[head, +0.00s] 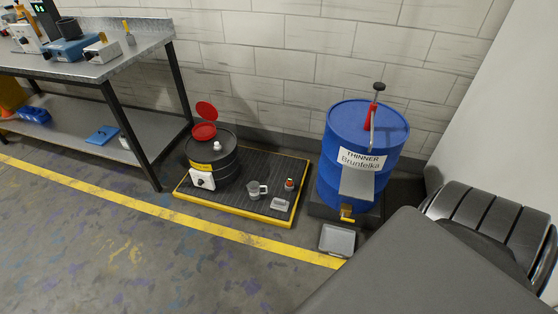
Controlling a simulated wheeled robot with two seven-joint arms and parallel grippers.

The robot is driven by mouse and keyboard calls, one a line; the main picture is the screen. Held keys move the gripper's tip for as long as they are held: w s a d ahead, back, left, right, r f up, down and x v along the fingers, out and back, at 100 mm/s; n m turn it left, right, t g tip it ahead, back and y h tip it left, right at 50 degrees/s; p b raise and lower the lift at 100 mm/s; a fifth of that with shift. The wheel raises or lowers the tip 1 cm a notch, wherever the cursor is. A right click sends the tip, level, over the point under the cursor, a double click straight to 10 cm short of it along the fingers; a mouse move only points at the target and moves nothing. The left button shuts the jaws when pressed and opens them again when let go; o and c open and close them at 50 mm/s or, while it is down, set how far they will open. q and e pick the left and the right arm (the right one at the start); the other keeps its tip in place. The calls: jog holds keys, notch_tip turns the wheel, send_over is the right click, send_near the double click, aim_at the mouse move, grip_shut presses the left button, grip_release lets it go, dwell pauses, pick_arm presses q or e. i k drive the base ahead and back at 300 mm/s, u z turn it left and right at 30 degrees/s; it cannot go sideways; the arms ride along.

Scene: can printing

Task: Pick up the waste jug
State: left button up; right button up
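A small clear-grey jug (254,191) with a handle on its right stands upright on a black grated pallet (232,196) with a yellow rim. It appears to be the waste jug; I see no readable label on it. It stands just right of a black drum (226,170) that has a yellow label and an open red funnel lid (206,118). Neither of my grippers shows in the head view, so nothing is seen touching the jug.
A small grey block (280,204) and a small red-and-dark item (289,184) sit right of the jug. A blue THINNER drum (342,180) stands further right, a grey tray (337,240) below its tap. A metal workbench (130,67) is at left. Open floor (150,260) lies in front.

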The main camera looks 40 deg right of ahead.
aim_at(253, 188)
jog(key=z, duration=1.95)
jog(key=i, duration=0.5)
jog(key=u, duration=0.05)
